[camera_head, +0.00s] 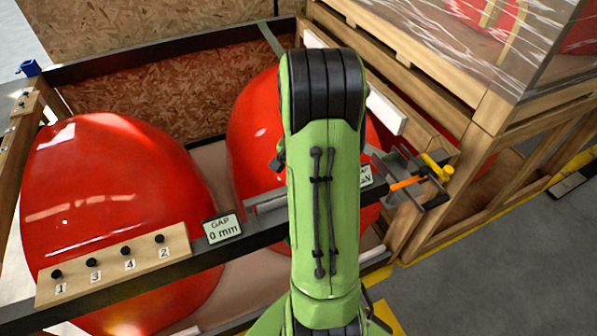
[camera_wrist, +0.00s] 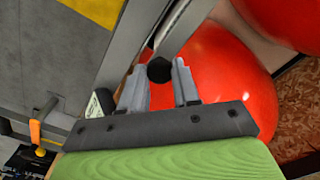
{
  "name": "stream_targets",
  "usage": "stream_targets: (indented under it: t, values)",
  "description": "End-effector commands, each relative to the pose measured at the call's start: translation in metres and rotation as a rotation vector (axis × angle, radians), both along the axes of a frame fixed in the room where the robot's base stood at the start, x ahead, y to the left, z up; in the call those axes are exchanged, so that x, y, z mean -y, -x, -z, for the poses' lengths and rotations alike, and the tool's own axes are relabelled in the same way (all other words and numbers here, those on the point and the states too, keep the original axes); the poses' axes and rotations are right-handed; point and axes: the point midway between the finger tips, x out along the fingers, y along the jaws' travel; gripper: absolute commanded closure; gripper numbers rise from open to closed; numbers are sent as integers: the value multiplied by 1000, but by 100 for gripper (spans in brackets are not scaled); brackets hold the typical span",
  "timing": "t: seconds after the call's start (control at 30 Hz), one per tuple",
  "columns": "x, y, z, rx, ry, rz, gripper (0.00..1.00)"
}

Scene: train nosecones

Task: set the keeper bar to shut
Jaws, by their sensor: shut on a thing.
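My gripper (camera_wrist: 158,82) shows in the wrist view with its two grey fingers on either side of a black round knob (camera_wrist: 159,69), shut on it. The knob sits at the end of a grey metal bar (camera_wrist: 183,27), which looks like the keeper bar, beside the dark frame rail. In the head view my green arm covers the gripper and the knob. A short piece of grey bar (camera_head: 266,203) shows there on the dark rail, left of my arm. Whether the bar is seated cannot be told.
Two red nosecones, left (camera_head: 110,215) and middle (camera_head: 255,140), stand in the crate. A display (camera_head: 222,228) reads GAP 0 mm. A numbered peg board (camera_head: 115,265) lies on the rail. A grey tray (camera_head: 415,185) with orange and yellow handles is at right. Grey floor (camera_head: 490,250) is open at right.

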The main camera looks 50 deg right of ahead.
Motion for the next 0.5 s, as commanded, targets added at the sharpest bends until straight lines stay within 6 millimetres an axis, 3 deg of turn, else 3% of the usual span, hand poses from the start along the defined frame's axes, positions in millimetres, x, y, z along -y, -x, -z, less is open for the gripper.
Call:
stream_targets:
  t: [0.2,0.23,0.4,0.5]
  values:
    - [0,1,0,-3,-1,4,100]
    - [0,1,0,-3,-1,3,68]
    - [0,1,0,-3,-1,2,43]
    - [0,1,0,-3,-1,1,43]
